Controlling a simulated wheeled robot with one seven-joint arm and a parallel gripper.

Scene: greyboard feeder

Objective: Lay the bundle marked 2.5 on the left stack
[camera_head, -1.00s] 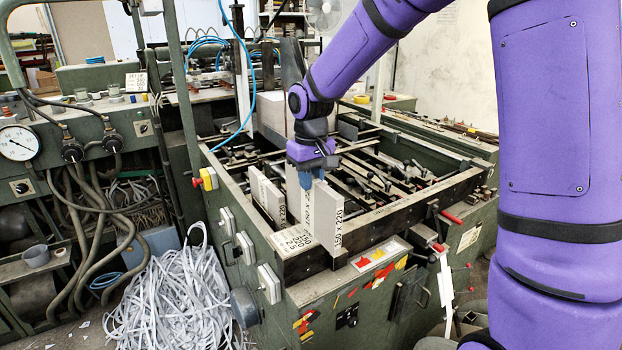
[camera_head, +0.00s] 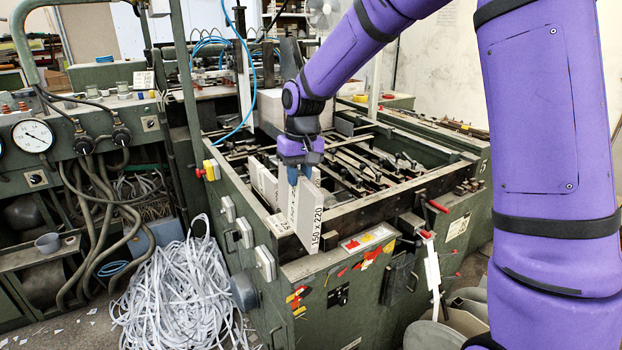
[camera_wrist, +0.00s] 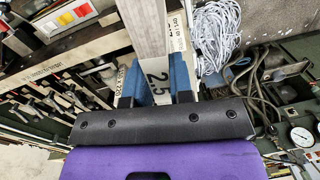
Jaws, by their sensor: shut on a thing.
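My gripper (camera_head: 302,174) points down over the left front corner of the feeder frame, its blue fingers shut on a grey board bundle (camera_head: 316,228). The bundle hangs upright, its end marked 150 x 220 facing the head camera.
The green feeder's front rail (camera_head: 375,214) and left wall run close to the held bundle. Bars and clamps (camera_head: 370,165) fill the frame to the right. A pale block (camera_head: 270,112) stands at the back. Shredded strips (camera_head: 180,295) lie on the floor at left.

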